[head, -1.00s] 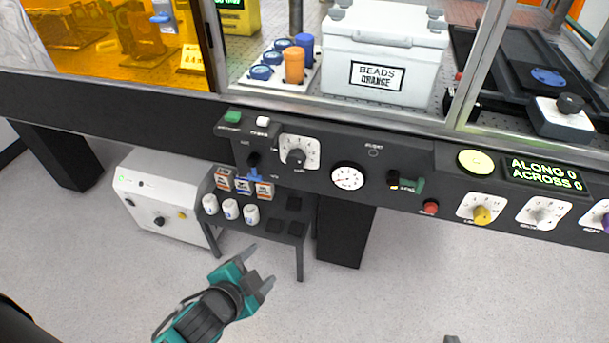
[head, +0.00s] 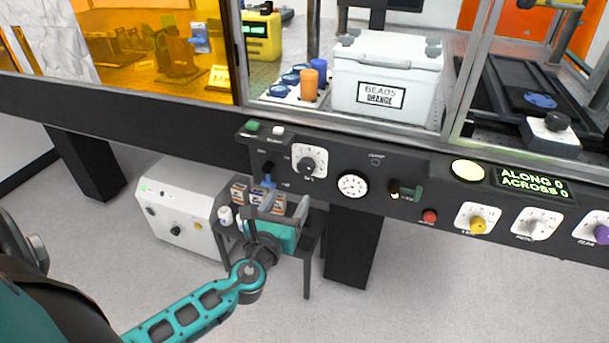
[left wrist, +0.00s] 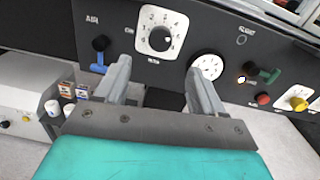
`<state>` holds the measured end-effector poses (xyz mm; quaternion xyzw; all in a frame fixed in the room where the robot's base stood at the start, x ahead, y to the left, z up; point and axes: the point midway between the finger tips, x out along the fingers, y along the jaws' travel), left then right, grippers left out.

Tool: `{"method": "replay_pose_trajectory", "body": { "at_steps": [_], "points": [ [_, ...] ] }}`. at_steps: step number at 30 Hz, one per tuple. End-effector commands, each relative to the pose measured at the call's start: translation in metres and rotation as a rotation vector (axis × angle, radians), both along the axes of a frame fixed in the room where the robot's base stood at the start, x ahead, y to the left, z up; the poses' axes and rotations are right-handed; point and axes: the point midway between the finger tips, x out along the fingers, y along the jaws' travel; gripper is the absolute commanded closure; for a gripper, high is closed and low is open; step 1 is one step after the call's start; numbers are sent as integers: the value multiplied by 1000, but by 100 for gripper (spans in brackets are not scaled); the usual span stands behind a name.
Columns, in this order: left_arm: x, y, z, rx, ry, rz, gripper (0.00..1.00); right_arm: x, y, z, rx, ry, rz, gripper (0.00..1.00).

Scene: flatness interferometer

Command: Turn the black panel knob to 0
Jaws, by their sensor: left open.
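The black panel knob (head: 307,165) sits on a white square dial plate on the dark front panel, left of the round gauge. In the left wrist view the knob (left wrist: 160,39) is at upper centre with numbers around it; which number it points to is too small to tell. My left gripper (head: 285,205) is in front of the panel, below the knob and apart from it. In the left wrist view its two fingers (left wrist: 163,85) are spread with nothing between them, and the knob shows above the gap. My right gripper is not in view.
A round gauge (head: 352,185) is right of the knob. A blue-handled valve (head: 268,180) is to its left. A green lever (head: 410,191), a red button (head: 429,216) and a yellow knob (head: 477,224) lie further right. A small table with boxes stands below, beside a white cabinet (head: 180,207).

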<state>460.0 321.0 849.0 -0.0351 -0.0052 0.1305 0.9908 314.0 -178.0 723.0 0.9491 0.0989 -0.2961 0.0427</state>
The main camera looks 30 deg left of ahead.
Motion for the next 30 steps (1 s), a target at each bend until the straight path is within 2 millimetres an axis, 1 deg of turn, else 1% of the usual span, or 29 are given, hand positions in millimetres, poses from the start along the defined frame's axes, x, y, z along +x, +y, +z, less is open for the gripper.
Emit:
{"method": "replay_pose_trajectory", "body": {
  "at_steps": [1,3,9,15,21,29,30],
  "points": [
    [11,3,2,0,-3,1,31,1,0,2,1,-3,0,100],
    [24,6,2,-2,-4,2,31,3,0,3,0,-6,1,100],
    [61,16,1,-3,-3,1,31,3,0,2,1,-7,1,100],
    [87,23,0,-4,-1,1,31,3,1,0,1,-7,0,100],
    [97,26,0,-4,0,1,31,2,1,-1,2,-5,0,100],
    [97,26,0,-5,0,0,31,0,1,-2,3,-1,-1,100],
    [97,26,0,-5,0,0,34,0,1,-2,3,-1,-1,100]
  ]
}}
